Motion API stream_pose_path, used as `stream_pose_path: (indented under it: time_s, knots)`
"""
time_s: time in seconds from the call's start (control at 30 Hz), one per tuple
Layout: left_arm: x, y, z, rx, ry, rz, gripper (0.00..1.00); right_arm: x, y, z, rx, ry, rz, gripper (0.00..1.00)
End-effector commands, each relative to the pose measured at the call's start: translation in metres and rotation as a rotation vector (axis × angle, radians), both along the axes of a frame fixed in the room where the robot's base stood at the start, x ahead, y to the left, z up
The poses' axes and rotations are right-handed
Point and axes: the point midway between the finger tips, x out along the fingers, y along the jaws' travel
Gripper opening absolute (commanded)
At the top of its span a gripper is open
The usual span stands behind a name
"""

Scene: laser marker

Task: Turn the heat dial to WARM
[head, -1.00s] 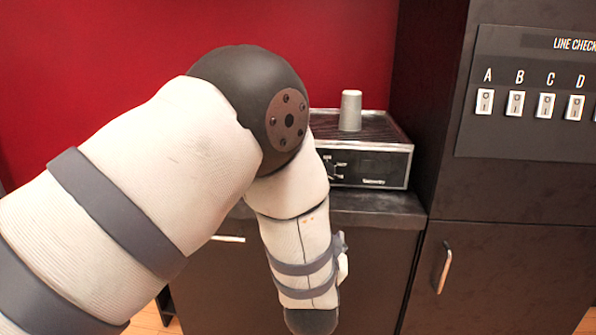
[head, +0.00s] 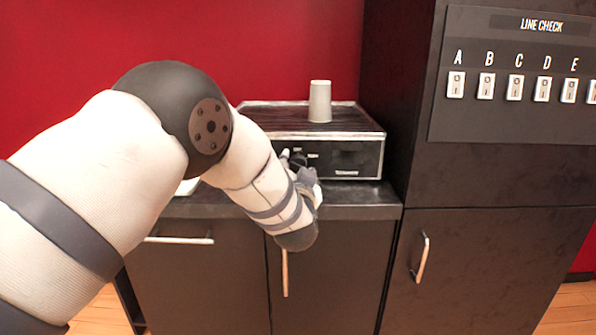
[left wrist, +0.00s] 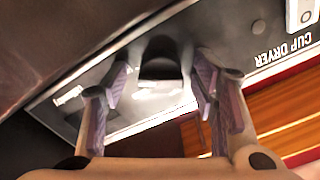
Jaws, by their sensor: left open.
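A black appliance (head: 352,158) with a ribbed top stands on the counter, its front panel facing me. Small white markings show on the panel near my gripper, too small to read. My left gripper (head: 301,166) is in front of the panel's left part and hides some of it. In the left wrist view my left gripper (left wrist: 161,80) is open, with purple-grey finger pads on both sides. A dark round knob (left wrist: 160,60), apparently the heat dial, shows between and just beyond the fingertips. I cannot tell its setting or whether the fingers touch it. My right gripper is not in view.
A grey cup (head: 320,101) stands upside down on the appliance. A switch panel (head: 510,120) headed LINE CHECK is on the tall dark cabinet at right. The counter edge (head: 365,210) lies below the appliance. A CUP DRYER label (left wrist: 283,42) shows in the left wrist view.

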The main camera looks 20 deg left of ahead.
Motion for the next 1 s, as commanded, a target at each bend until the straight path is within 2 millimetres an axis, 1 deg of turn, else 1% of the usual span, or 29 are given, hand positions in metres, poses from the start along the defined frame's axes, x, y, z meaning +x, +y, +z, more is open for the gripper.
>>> stream_pose_path:
  time_s: [0.1,0.17,0.2,0.27,0.3,0.33,0.67,0.83,1.0]
  knots:
    - [-0.0003,0.0,0.0012,0.0,-0.001,0.0,0.53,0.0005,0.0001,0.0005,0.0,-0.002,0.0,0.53]
    - [-0.0004,0.0,0.0012,-0.001,-0.002,0.0,0.4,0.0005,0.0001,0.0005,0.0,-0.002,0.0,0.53]
    - [-0.0004,0.0,0.0011,-0.001,-0.002,0.0,0.31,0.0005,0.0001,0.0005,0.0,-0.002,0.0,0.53]
    - [-0.0005,0.0,0.001,-0.001,-0.002,0.0,0.17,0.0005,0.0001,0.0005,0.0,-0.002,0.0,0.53]
    - [-0.0005,0.0001,0.001,-0.001,-0.002,0.0,0.08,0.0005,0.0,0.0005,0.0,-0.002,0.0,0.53]
    - [-0.0005,0.0001,0.001,-0.001,-0.002,0.0,0.05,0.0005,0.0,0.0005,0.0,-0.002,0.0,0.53]
    - [-0.0007,0.0003,0.0016,-0.038,-0.012,0.0,0.05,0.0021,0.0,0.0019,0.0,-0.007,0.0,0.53]
    - [-0.0007,0.0002,0.0023,-0.128,-0.039,0.001,0.05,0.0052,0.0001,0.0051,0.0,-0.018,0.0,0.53]
    - [-0.001,0.0001,0.0025,-0.268,-0.078,0.002,0.05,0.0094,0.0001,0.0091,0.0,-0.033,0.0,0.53]
